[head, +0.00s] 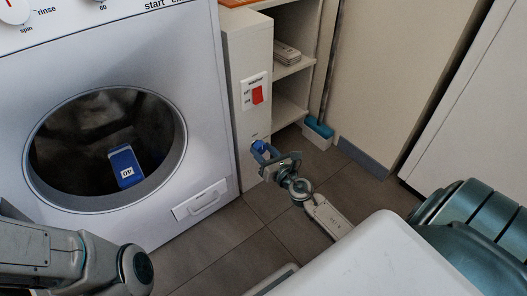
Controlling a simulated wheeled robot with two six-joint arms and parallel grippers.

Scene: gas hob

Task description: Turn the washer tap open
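The small blue tap (259,146) sticks out low on the front of the narrow white panel beside the washer (212,150). My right gripper (264,162) is at the tap, with its fingers spread apart and their tips close to the blue part. I cannot tell whether they touch it, and the fingers partly hide the tap. My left arm shows at the lower left, in front of the washer, but its gripper cannot be made out.
A red switch (257,95) sits on the panel above the tap. A blue box (125,166) is in the washer's round opening. Open shelves (291,108) and a blue-and-white item (318,130) stand behind my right gripper. Tiled floor (235,252) is clear in front.

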